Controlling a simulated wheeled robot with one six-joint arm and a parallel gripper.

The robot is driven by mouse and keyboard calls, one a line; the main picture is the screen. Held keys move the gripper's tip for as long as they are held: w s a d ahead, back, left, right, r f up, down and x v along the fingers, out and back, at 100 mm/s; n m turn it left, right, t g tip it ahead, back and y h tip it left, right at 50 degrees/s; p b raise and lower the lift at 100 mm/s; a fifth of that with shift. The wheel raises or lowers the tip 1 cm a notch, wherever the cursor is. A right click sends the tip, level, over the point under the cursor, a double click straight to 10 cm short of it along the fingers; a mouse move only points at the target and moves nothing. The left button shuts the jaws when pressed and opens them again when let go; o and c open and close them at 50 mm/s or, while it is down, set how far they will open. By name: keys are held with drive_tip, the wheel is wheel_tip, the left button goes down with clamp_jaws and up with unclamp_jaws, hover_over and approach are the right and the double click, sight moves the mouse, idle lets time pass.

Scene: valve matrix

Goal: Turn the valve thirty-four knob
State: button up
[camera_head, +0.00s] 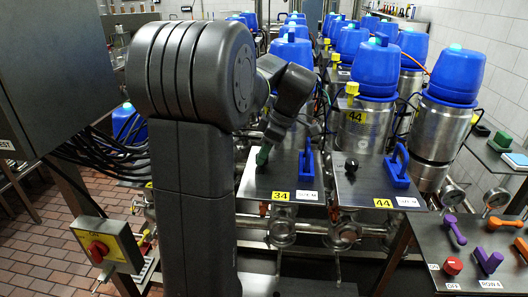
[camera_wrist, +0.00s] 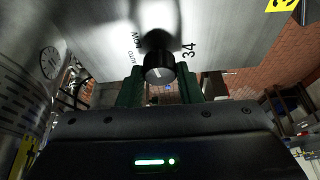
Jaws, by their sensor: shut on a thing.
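The valve thirty-four knob (camera_wrist: 159,68) is a round black knob with a pale pointer line, on a metal panel marked 34 in the wrist view. My gripper's green fingers (camera_wrist: 160,88) stand on either side of it and are shut on it. In the head view my gripper (camera_head: 263,156) reaches down to the left part of the panel with the yellow 34 label (camera_head: 280,196). The knob itself is hidden there behind the gripper. A blue handle (camera_head: 307,170) stands to its right on the same panel.
To the right, the valve 44 panel (camera_head: 372,192) carries a black knob (camera_head: 351,165) and a blue handle (camera_head: 396,167). Blue-capped metal valves (camera_head: 447,110) stand close behind. A console (camera_head: 470,240) with purple levers is at right.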

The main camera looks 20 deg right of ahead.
idle(0.3)
drive_tip(key=o, duration=1)
drive_tip(key=v, duration=1.4)
drive_tip(key=shift+b, duration=0.4)
drive_tip(key=shift+w+a+f, duration=0.1)
drive_tip(key=shift+f, duration=0.05)
drive_tip(key=x, duration=1.3)
drive_tip(key=shift+f+p, duration=0.35)
drive_tip(key=shift+r, duration=0.15)
